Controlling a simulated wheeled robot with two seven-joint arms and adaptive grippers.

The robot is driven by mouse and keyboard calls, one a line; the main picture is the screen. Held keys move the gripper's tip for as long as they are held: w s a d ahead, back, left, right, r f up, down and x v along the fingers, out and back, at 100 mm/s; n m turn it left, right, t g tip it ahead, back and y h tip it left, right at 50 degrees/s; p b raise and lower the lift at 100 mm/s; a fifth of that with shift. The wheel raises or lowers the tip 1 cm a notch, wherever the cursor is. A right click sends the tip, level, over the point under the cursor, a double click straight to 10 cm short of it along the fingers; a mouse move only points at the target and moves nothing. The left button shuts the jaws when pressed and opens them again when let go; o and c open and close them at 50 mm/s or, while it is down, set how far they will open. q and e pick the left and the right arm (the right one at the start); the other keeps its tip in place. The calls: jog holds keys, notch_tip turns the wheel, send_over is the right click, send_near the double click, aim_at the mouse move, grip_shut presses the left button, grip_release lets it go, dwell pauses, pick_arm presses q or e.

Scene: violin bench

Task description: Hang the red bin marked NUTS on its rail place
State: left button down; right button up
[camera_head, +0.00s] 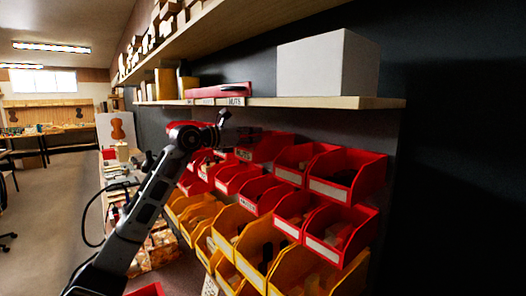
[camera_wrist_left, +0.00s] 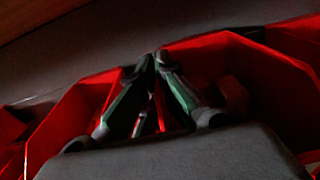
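A red bin (camera_head: 268,147) with a NUTS label on its front is in the top row on the dark wall. My left gripper (camera_head: 250,132) is at the upper left of this bin, at its rim. In the left wrist view the fingertips (camera_wrist_left: 156,60) are close together, with a thin red strip between them that looks like a bin wall. The wrist view is dark, and whether the bin sits on its rail is hidden. My right gripper is in neither view.
Red bins (camera_head: 345,175) stand close on the right, with yellow bins (camera_head: 262,250) below. A wooden shelf (camera_head: 320,102) above carries a white box (camera_head: 328,64) and a flat red item (camera_head: 218,91). Open floor (camera_head: 50,215) lies to the left.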

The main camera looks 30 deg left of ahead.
pick_arm(q)
jog(key=shift+w+d, duration=0.15)
jog(key=shift+w, duration=0.2)
dwell(0.7)
jog(key=shift+w+d+p, duration=0.1)
jog(key=shift+w+p, duration=0.2)
jog(key=shift+p, duration=0.15)
dwell(0.5)
jog(key=shift+f+b, duration=0.35)
jog(key=shift+f, duration=0.1)
dwell(0.7)
jog(key=shift+f+b, duration=0.4)
jog(key=shift+f, duration=0.05)
dwell(0.6)
jog(key=c, duration=1.6)
grip_release()
jog(key=shift+o, duration=0.2)
jog(key=shift+s, duration=0.2)
jog(key=shift+s+a, duration=0.3)
jog(key=shift+s, duration=0.15)
jog(key=v, duration=1)
jog(key=shift+s, duration=0.25)
